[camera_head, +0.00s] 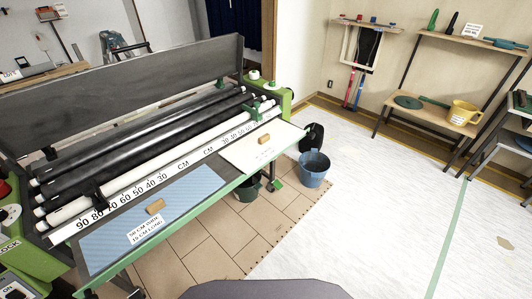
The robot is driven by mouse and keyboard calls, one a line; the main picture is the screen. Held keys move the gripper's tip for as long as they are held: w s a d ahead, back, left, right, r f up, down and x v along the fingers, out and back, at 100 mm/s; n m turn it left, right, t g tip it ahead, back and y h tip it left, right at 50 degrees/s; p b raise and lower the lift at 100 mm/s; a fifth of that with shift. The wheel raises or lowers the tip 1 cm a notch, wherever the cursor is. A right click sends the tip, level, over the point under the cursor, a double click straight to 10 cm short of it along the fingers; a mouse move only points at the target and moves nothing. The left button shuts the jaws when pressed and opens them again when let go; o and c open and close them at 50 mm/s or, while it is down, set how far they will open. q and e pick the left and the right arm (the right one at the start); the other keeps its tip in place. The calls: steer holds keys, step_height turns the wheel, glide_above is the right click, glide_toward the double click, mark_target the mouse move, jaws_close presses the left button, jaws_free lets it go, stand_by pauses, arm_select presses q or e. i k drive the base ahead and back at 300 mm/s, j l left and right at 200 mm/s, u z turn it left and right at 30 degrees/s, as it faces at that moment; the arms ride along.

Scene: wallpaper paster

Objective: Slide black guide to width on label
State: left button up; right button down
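The pasting machine carries a white centimetre scale (150,180) along its front, with numbers falling from 90 at the left to 30, then CM, then 30 rising toward the right. A small black guide (100,196) sits at the scale's left part, just above the numbers around 80 and 70. Its exact reading is too small to tell. A green guide piece (254,112) is near the scale's right end. A white label (146,230) lies on the blue sheet; its small print seems to read 50 cm wide, 10 cm long. Neither gripper is in view.
Black rollers (140,135) and a tall grey panel (130,75) stand behind the scale. Tan blocks (155,206) lie on the front sheets. A blue bucket (314,169) stands right of the machine. The white-covered floor (380,210) is mostly clear; shelves (430,108) line the right wall.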

mark_target(101, 204)
steer(key=k+u, duration=0.15)
steer(key=u, duration=1.35)
